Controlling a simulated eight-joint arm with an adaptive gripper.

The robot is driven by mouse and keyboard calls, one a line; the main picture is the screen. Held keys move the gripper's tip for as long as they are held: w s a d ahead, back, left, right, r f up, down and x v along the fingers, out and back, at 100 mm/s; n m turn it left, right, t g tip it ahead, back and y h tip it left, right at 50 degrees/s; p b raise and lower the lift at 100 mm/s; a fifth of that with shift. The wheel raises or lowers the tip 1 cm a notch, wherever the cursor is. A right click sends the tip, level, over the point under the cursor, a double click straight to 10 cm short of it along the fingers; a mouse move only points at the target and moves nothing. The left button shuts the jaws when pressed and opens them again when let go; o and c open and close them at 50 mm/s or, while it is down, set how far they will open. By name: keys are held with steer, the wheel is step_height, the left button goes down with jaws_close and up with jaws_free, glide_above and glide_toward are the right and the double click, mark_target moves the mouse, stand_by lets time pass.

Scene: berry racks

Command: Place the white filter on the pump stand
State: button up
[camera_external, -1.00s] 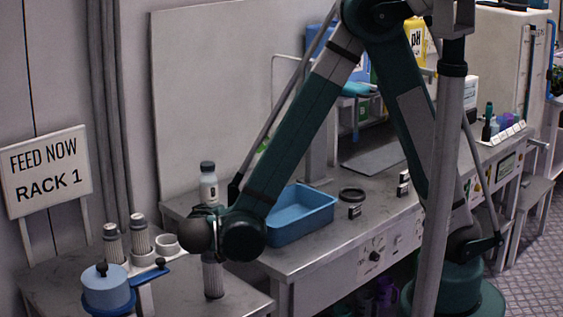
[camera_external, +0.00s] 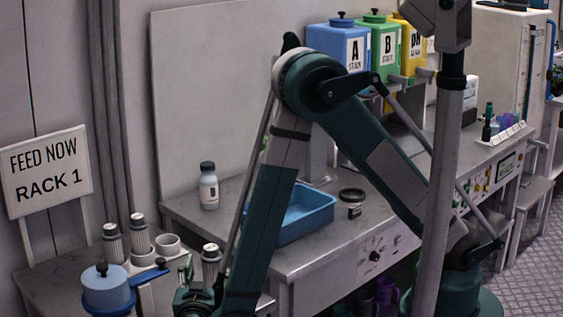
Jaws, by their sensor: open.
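Two similar ribbed filters (camera_external: 112,243) (camera_external: 139,237) stand upright at the left in what looks like the white pump stand (camera_external: 145,259). An open white ring (camera_external: 168,244) beside them looks empty. My gripper (camera_external: 186,270) is low at the front, just left of the filter and apart from it as far as I can see. It is open and mostly hidden by my wrist; its fingers are hard to make out.
A blue pot (camera_external: 107,287) with a blue handle stands in front of the stand. A sign (camera_external: 46,171) stands at the left.

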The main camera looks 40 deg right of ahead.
mark_target(210, 264)
steer(key=shift+s+a+f, duration=0.35)
steer(key=shift+s+f, duration=0.15)
steer(key=shift+s, duration=0.05)
steer(key=shift+w, duration=0.1)
steer(key=shift+b+x, duration=0.35)
steer(key=shift+x, duration=0.9)
steer(key=shift+b+x, duration=0.65)
steer(key=shift+x, duration=1.95)
steer(key=shift+d+r, duration=0.1)
steer(key=shift+r, duration=0.05)
steer(key=c, duration=1)
steer(key=shift+o, duration=0.2)
